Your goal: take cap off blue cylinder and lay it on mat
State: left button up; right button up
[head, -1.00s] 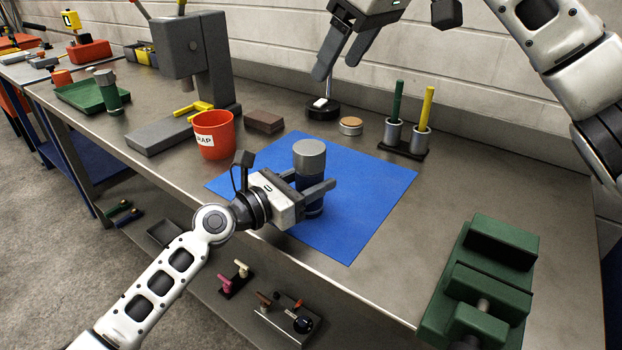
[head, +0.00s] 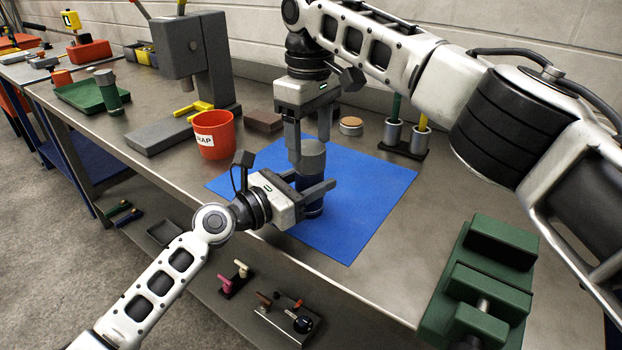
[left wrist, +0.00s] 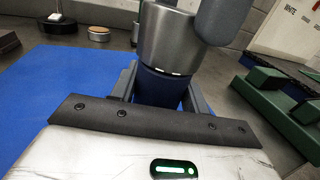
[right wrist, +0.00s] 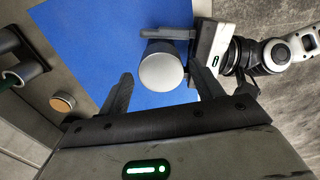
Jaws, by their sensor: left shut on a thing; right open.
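The blue cylinder (head: 312,208) stands upright on the blue mat (head: 370,205), with its grey cap (head: 312,158) on top. My left gripper (head: 318,190) is shut around the cylinder's body below the cap. The left wrist view shows the blue body (left wrist: 158,88) between its fingers and the metallic cap (left wrist: 165,38) above. My right gripper (head: 310,140) is above the mat, fingers pointing down, open around the cap. In the right wrist view the cap's round top (right wrist: 161,72) lies between the two open fingers, with a gap on the left side.
A red cup (head: 214,136) and a brown block (head: 263,121) stand left of and behind the mat. A round wooden-topped disc (head: 351,126) and a holder with two pens (head: 405,138) are behind it. A green vise (head: 485,285) is at right. The mat's right part is bare.

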jog(key=shift+f, duration=0.8)
jog(key=m, duration=0.6)
jog(key=shift+a, duration=0.1)
jog(key=m, duration=0.5)
jog(key=shift+m, duration=0.4)
jog(key=m, duration=0.5)
jog(key=c, duration=1.1)
jog(key=shift+o, duration=0.2)
jog(key=n, duration=0.7)
jog(key=shift+n, duration=0.9)
